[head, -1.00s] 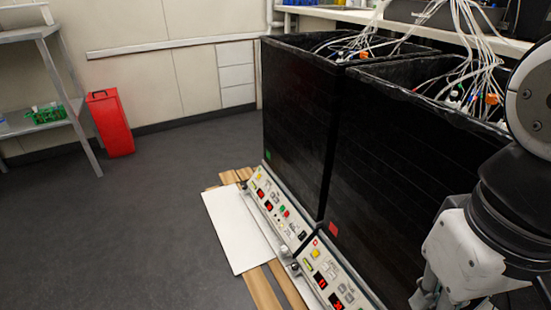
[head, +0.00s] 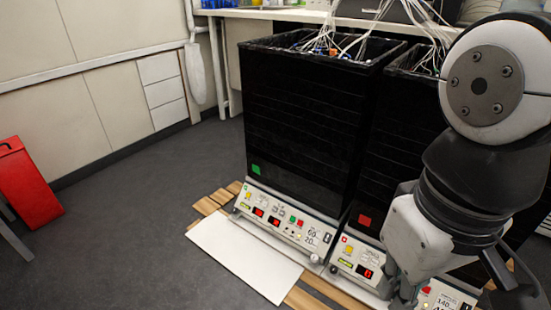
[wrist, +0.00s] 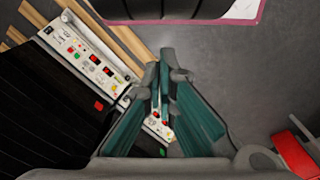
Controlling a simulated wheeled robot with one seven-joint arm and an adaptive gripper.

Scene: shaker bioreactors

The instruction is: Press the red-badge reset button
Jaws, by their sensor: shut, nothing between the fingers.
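The red-badge reactor is the black box on the right, with a red badge (head: 364,220) low on its front. Its sloped control panel (head: 345,262) shows a yellow button (head: 348,249) and a red display; my arm hides much of the rest. In the wrist view this panel (wrist: 83,55) lies at upper left, with the red badge (wrist: 99,106) below it. Which of its small buttons is the reset cannot be told. My gripper (wrist: 160,65) is shut and empty, to the right of that panel in the wrist view and apart from its buttons in the picture.
A green-badge reactor (head: 300,120) with a similar panel (head: 285,222) stands to the left. A white board (head: 245,258) lies on wooden slats before it. A red box (head: 27,185) stands at far left. Cables rise from the reactor tops.

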